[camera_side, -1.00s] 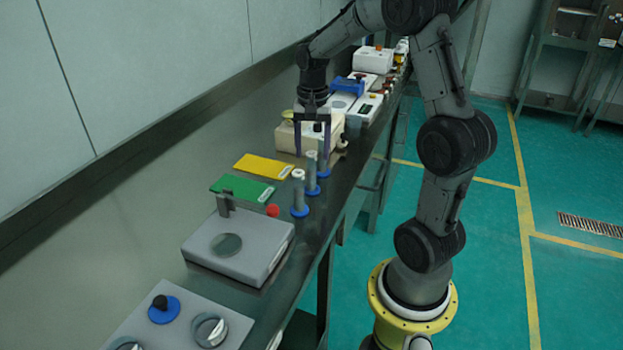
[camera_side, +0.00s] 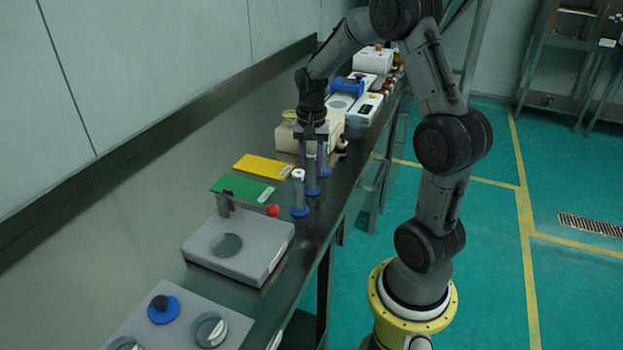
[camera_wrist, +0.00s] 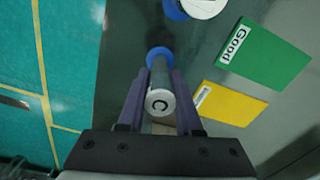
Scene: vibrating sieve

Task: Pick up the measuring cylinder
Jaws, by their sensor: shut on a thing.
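The middle measuring cylinder (camera_side: 311,175) is between the fingers of my gripper (camera_side: 312,164). The farther one (camera_side: 324,165) is partly hidden by a finger.
A yellow card (camera_side: 264,167) and a green card (camera_side: 242,188) lie left of the cylinders. A grey device (camera_side: 240,248) with a round plate and a red knob (camera_side: 272,210) are nearer. A cream box (camera_side: 287,138) stands just behind my gripper. The bench's right edge is close.

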